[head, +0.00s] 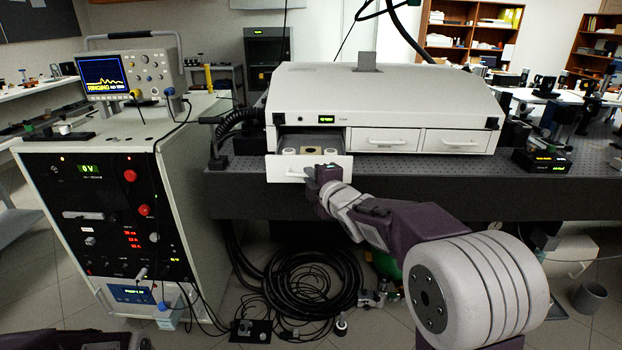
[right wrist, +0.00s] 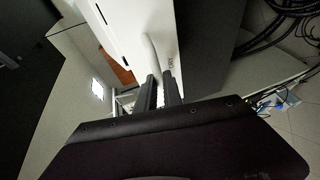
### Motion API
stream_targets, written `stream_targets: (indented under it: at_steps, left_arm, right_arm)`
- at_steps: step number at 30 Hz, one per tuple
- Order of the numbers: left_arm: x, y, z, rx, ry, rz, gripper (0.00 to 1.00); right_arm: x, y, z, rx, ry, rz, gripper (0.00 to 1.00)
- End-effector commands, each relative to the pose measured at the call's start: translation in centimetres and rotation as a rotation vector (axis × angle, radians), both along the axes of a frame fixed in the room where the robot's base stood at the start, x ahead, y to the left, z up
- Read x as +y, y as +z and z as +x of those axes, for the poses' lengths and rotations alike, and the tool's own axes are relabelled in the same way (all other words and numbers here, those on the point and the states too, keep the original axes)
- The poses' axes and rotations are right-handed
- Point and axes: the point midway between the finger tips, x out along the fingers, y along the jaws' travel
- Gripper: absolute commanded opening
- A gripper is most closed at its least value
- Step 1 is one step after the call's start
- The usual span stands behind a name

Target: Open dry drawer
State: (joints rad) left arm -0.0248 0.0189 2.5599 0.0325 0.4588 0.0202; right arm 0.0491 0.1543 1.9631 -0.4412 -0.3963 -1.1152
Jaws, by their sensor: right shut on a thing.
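The dry drawer (head: 280,168) is the left one of three in the front of the white housing (head: 400,90). It stands pulled out, and its inside shows from above. Two small white round things and a tan block (head: 312,151) are in it. My right gripper (head: 318,178) is at the right part of the drawer front. In the right wrist view, its dark fingers (right wrist: 160,92) are closed on the pale drawer handle (right wrist: 152,52), beside a small label on the white front that seems to read DRY. My left gripper is not seen.
The other two drawers (head: 384,140) are shut. The dark optical table (head: 450,180) carries the housing. An instrument rack (head: 95,230) with an oscilloscope (head: 130,75) stands at left. Coiled black cables (head: 312,280) lie on the floor below.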

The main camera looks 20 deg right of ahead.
Motion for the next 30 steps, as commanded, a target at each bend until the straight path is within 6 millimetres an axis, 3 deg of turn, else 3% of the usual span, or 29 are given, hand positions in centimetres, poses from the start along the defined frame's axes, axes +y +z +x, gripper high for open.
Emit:
stream_targets:
  at_steps: [9, 12, 23, 30]
  left_arm:
    - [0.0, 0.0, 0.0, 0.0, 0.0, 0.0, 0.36]
    - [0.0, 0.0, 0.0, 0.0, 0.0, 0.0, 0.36]
    - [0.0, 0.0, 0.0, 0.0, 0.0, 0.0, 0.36]
    - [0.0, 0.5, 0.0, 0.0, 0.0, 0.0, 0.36]
  right_arm:
    - [0.0, 0.0, 0.0, 0.001, 0.0, 0.0, 0.0]
    - [0.0, 0.0, 0.0, 0.001, 0.0, 0.0, 0.32]
    - [-0.1, 0.2, -0.4, -0.001, 0.0, 0.0, 0.32]
    - [-0.6, 1.1, -4.6, -0.003, -0.001, 0.0, 0.32]
